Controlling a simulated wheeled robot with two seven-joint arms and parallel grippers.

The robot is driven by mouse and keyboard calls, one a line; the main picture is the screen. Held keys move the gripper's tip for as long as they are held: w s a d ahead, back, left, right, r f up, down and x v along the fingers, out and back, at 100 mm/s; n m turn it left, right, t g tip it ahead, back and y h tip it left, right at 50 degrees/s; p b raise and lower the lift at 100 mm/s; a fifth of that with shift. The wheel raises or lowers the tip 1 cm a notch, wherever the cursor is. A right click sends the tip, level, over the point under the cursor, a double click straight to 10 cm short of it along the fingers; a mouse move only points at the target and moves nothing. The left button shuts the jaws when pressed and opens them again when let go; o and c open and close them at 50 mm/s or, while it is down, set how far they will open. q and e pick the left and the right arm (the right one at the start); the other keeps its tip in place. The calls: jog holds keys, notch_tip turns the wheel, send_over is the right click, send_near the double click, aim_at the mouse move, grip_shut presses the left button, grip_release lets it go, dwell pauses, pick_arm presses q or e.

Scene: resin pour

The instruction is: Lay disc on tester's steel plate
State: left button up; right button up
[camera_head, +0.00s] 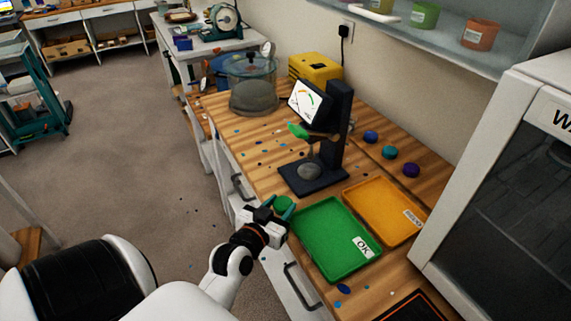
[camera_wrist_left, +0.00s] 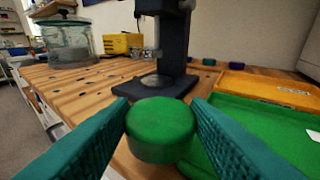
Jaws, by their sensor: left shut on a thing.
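The green disc (camera_wrist_left: 160,128) is held between the two teal fingers of my left gripper (camera_wrist_left: 160,138) in the left wrist view. In the head view the disc (camera_head: 283,203) shows at the tips of my left gripper (camera_head: 277,208), by the bench's front edge, left of the green tray. The tester (camera_head: 338,120) is a dark stand with a dial screen and a dark base. Its round steel plate (camera_head: 309,171) is bare and lies beyond the disc; it also shows in the left wrist view (camera_wrist_left: 158,80). My right gripper is not in view.
A green tray marked OK (camera_head: 325,232) and an orange tray (camera_head: 384,211) lie right of my gripper. A clear chamber (camera_head: 253,88) and yellow box (camera_head: 314,68) stand farther back. A white cabinet (camera_head: 500,190) stands right.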

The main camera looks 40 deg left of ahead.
pick_arm(q)
jog(key=shift+s+a, duration=0.15)
jog(key=p, duration=0.3)
send_near(307, 174)
jog(key=w, duration=0.2)
jog(key=w+r, duration=0.1)
jog(key=w, duration=0.1)
jog(key=w+a+r, duration=0.1)
jog(key=w, duration=0.1)
jog(key=shift+w+r, duration=0.15)
jog(key=shift+w, duration=0.2)
jog(key=shift+w+a+r, duration=0.1)
jog(key=shift+w+a, duration=0.05)
jog(key=shift+w, duration=0.45)
jog(key=shift+w+a+r, duration=0.1)
jog(key=shift+w+a, duration=0.05)
jog(key=shift+w, duration=0.45)
jog(key=shift+w+a+f, duration=0.1)
jog(key=shift+w+f, duration=0.1)
jog(key=shift+f, duration=0.35)
jog(key=shift+w+f, duration=0.2)
jog(key=shift+f, duration=0.3)
jog(key=shift+s+r, duration=0.1)
jog(key=shift+f, duration=0.25)
jog(key=o, duration=1)
jog(key=shift+r, duration=0.1)
